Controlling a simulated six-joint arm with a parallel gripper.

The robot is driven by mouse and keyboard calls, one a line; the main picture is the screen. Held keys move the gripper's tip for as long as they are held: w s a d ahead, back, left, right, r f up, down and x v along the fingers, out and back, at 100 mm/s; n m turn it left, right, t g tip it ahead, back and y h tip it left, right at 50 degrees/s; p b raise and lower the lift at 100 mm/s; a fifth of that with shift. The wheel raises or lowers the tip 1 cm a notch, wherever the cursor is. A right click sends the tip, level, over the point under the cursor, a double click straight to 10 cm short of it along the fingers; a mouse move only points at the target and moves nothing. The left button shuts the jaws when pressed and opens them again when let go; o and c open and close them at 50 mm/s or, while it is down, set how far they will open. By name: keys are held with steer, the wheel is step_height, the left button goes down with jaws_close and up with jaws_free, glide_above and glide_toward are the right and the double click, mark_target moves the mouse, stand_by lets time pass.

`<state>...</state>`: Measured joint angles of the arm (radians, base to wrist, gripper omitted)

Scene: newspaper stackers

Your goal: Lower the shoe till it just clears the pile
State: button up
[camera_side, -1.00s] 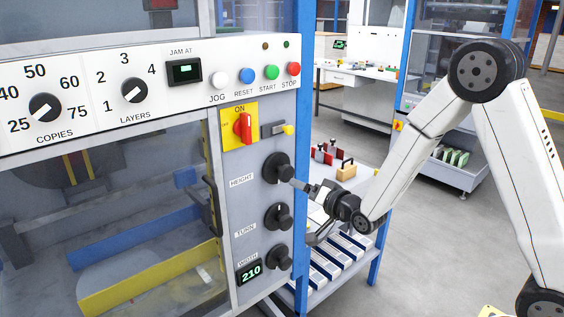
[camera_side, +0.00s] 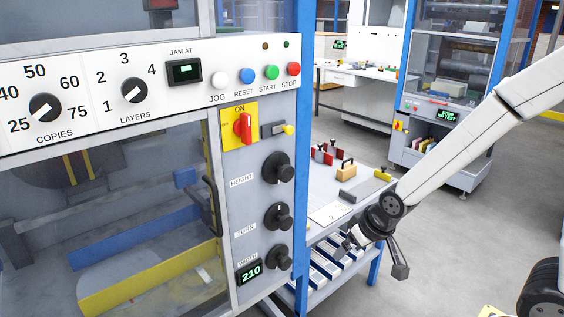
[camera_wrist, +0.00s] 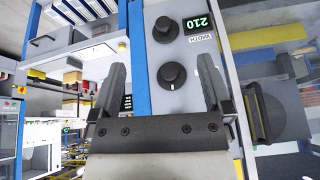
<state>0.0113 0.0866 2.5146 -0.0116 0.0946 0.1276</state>
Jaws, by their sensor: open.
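The HEIGHT knob (camera_side: 277,167) is black and sits at the top of three knobs on the grey side panel in the side view. The TURN knob (camera_side: 278,216) is below it, then the WIDTH knob (camera_side: 278,257) and a display (camera_side: 250,271) reading 210. My gripper (camera_side: 372,257) hangs right of the panel, apart from the knobs, open and empty. In the wrist view its fingers (camera_wrist: 162,66) are spread, with the TURN and WIDTH knobs beyond; the HEIGHT knob is not clearly seen. Behind the window are a blue bar (camera_side: 130,240) and a yellow bar (camera_side: 150,280). I cannot make out the shoe or pile.
A red switch (camera_side: 242,127) and coloured buttons sit above the knobs. A blue post (camera_side: 301,130) edges the panel. Right of it, a bench (camera_side: 325,228) holds small blocks and a paper. A window handle (camera_side: 212,205) sticks out left of the knobs.

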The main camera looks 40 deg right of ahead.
steer(key=s+n+g, duration=0.1)
steer(key=s+g, duration=0.2)
steer(key=s, duration=0.2)
steer(key=t, duration=1.4)
glide_toward(288, 173)
step_height(288, 173, down, 3)
steer(key=w, duration=0.2)
steer(key=shift+w+r+t, duration=0.65)
steer(key=shift+t, duration=0.25)
steer(key=shift+w, duration=0.1)
steer(key=shift+w, duration=3.8)
